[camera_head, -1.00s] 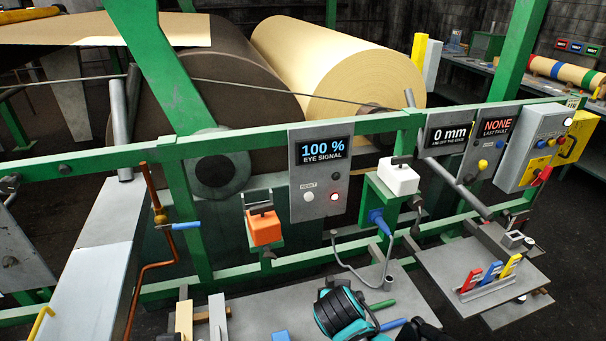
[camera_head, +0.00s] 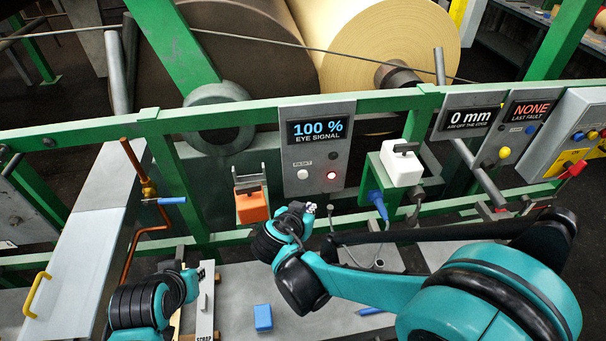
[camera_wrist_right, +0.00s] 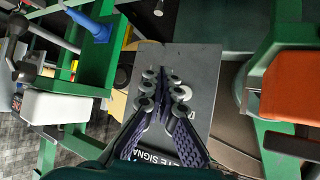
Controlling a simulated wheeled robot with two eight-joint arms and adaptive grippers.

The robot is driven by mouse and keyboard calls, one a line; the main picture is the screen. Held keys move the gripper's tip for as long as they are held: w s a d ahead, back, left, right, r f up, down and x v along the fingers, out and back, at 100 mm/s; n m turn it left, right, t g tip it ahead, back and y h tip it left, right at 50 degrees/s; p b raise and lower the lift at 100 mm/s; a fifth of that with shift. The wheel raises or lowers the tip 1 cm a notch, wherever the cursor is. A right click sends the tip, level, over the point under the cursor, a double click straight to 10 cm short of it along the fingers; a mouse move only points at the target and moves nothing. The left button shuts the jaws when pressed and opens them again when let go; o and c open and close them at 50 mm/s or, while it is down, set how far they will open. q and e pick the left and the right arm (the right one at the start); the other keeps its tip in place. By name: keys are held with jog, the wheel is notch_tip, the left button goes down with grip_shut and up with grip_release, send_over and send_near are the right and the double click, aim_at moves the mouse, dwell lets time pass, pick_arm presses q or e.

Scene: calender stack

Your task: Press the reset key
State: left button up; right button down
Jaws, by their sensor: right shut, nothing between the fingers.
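The reset key (camera_head: 303,175) is a round white button under a small label on the grey eye-signal panel (camera_head: 340,130). Beside it is a lit red lamp (camera_head: 331,175). My right gripper (camera_head: 310,208) is just below the key in the head view, its tip near the panel's lower edge. In the right wrist view the right gripper (camera_wrist_right: 161,80) is shut and empty, pointing at the panel (camera_wrist_right: 205,65); the white key (camera_wrist_right: 187,88) shows partly beside the fingers. Contact cannot be told. My left gripper (camera_head: 202,272) is low at left, its finger state unclear.
An orange box (camera_head: 252,206) hangs left of the panel and a white box (camera_head: 401,168) stands right of it. A blue block (camera_head: 263,317) lies on the grey table (camera_head: 232,290) below.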

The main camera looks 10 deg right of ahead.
aim_at(303, 175)
jog(key=w, duration=0.9)
jog(key=shift+b, duration=0.3)
dwell(1.2)
jog(key=shift+w, duration=0.35)
jog(key=shift+w, duration=0.45)
dwell(0.5)
jog(key=shift+s, duration=0.2)
jog(key=shift+s+d, duration=0.1)
jog(key=shift+s, duration=0.6)
jog(key=shift+s, duration=0.1)
